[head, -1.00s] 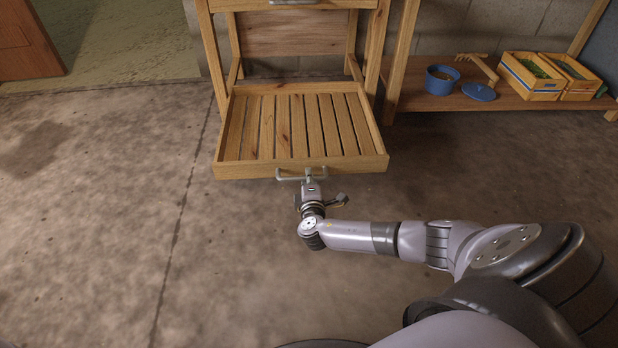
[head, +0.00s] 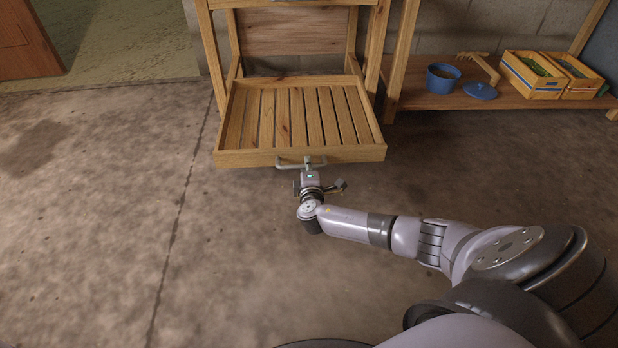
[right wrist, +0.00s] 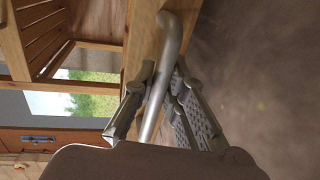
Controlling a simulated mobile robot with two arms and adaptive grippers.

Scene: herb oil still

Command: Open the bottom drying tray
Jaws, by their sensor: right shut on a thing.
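The bottom drying tray (head: 229,157), a wooden frame with a slatted floor, stands well out from the lower part of the wooden rack (head: 206,40). It is empty. A grey bar handle (head: 287,164) sits on its front board. My right gripper (head: 309,167) is at the middle of this handle, in front of the tray. In the right wrist view, the fingers (right wrist: 157,98) are shut around the handle bar (right wrist: 172,45), beside the wooden front board. My left gripper is not in view.
Open concrete floor (head: 90,230) lies in front and to the left. At the right, a low wooden shelf (head: 430,102) holds a blue pot (head: 441,79), a blue lid (head: 480,91) and two wooden crates (head: 530,75) with green contents. A rack leg stands close to the tray's right side.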

